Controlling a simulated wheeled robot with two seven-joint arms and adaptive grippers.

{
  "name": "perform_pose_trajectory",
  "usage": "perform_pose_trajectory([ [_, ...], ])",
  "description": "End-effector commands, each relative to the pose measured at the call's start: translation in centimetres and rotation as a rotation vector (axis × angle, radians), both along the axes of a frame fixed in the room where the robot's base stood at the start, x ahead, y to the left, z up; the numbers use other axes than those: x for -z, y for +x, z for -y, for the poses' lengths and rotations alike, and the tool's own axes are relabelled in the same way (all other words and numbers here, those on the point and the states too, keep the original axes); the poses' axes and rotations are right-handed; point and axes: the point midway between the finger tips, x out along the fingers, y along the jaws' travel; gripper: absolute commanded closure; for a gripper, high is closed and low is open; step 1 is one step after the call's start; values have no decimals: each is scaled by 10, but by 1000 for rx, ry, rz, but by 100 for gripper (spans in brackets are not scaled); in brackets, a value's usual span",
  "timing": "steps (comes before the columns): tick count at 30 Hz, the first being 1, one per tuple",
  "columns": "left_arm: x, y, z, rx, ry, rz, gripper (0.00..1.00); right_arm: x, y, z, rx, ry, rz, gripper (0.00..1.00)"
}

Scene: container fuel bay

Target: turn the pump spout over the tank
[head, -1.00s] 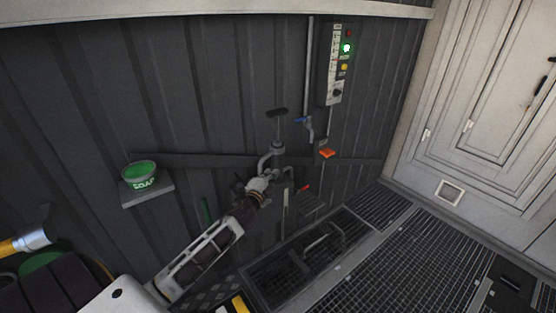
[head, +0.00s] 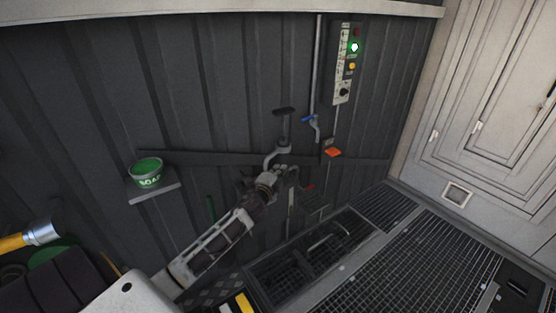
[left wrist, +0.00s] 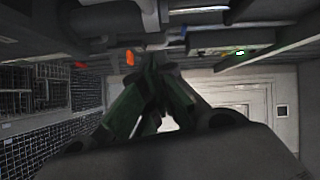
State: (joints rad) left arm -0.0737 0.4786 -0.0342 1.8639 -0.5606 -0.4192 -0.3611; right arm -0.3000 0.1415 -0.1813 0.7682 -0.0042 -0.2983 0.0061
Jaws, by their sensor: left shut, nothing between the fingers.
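The grey hand pump stands against the dark ribbed wall, with a black T-handle (head: 284,111) on its rod. Its curved spout (head: 270,158) points to the left in the head view. My left gripper (head: 280,175) is shut and empty at the pump, just below the spout and in front of the pump body, which it partly hides. I cannot tell whether it touches the spout. In the left wrist view the shut fingers (left wrist: 150,65) point at grey pump or pipe parts (left wrist: 150,15), close above them. I cannot make out the tank for sure. My right gripper is not in view.
A control panel (head: 344,65) with a lit green lamp, a blue-handled valve (head: 309,119) and an orange piece (head: 333,152) are right of the pump. A green soap tub (head: 146,173) sits on a shelf at left. Floor grating (head: 400,270) lies at lower right.

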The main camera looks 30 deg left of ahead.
Motion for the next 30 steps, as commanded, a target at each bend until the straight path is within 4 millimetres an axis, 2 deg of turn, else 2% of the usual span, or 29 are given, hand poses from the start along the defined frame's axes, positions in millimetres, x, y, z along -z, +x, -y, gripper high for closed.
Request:
perform_pose_trajectory([
  [20, 2, 50, -10, 0, -1, 0, 100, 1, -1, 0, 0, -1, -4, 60],
  [30, 4, 74, -14, 1, -1, 0, 100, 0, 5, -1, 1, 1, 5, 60],
])
